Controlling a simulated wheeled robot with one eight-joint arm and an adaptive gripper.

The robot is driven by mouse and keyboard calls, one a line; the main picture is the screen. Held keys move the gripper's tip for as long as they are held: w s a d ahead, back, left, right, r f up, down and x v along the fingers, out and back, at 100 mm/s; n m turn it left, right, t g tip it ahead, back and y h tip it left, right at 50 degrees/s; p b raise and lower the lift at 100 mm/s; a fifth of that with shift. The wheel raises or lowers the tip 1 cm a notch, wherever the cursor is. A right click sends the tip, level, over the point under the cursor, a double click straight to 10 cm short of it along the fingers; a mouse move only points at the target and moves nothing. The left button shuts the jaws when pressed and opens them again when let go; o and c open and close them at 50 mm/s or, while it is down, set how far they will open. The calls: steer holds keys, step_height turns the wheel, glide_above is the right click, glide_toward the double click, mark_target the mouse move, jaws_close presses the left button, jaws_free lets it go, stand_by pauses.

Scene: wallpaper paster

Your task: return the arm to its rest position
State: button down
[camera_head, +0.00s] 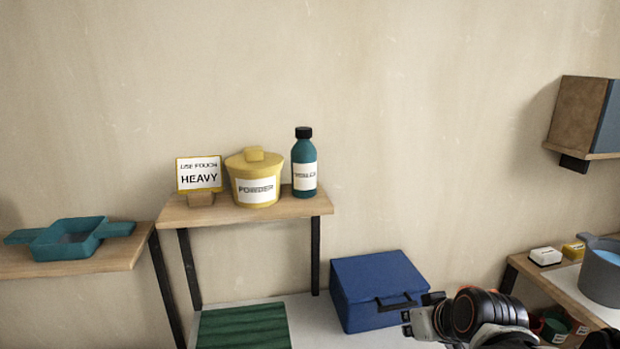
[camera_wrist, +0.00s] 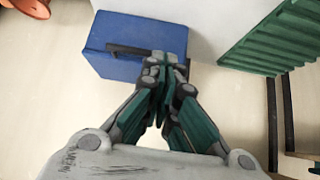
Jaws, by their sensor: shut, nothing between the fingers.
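My gripper (camera_wrist: 165,75) is shut and empty in the wrist view, its fingertips together in front of the blue box (camera_wrist: 135,40). In the head view, part of my gripper (camera_head: 418,318) shows at the lower right, beside the right side of the blue box (camera_head: 375,283). I cannot tell whether it touches the box. The box is closed and has a dark handle on its front. My arm reaches in from the bottom right corner of the head view, and most of it is out of the picture.
A shelf (camera_head: 228,215) holds a HEAVY sign (camera_head: 199,174), a yellow POWDER pot (camera_head: 255,178) and a teal bottle (camera_head: 304,163). A green ridged mat (camera_head: 243,327) lies below. A teal tray (camera_head: 70,240) stands left; a grey pot (camera_head: 601,272) stands right.

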steer(key=s+r+m, duration=0.1)
steer(key=s+r, duration=0.1)
steer(key=s, duration=0.5)
steer(key=s+r+g+h, duration=0.1)
steer(key=s+r, duration=0.1)
steer(key=s, duration=0.5)
steer(key=shift+a+r+m+h, duration=0.3)
steer(key=shift+a+m, duration=0.05)
steer(key=shift+m, duration=0.05)
